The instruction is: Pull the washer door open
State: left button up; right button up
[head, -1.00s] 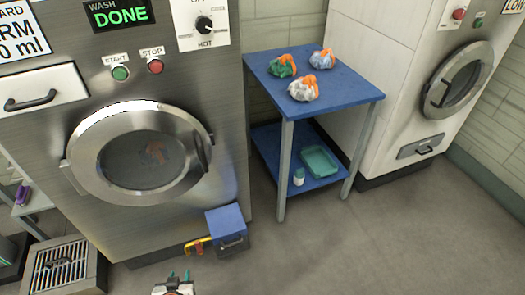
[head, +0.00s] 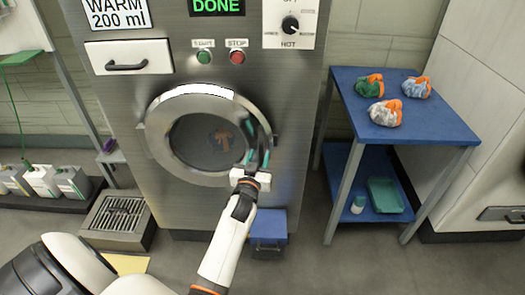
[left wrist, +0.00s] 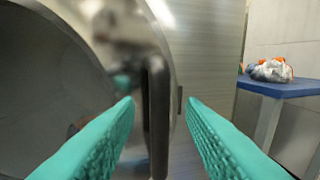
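The washer door (head: 167,107) is a round silver ring with dark glass, and it looks closed against the steel washer front. Its dark vertical handle (left wrist: 158,110) is on the door's right side. My left gripper (head: 257,156) is at that handle in the head view. In the left wrist view its two teal fingers (left wrist: 160,104) are open, one on either side of the handle, with a visible gap to the right finger. Contact with the left finger cannot be told. The handle is partly hidden by the gripper in the head view. My right gripper is not in view.
A blue table (head: 440,127) with several tied bags stands right of the washer (head: 290,110). A blue box (head: 269,228) sits on the floor below the door. A grated box (head: 122,215) and several bottles (head: 55,182) are at the left. Floor is clear before the table.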

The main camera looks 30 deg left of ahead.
aim_at(260, 153)
pick_arm(q)
jog(key=shift+x, duration=1.85)
grip_shut()
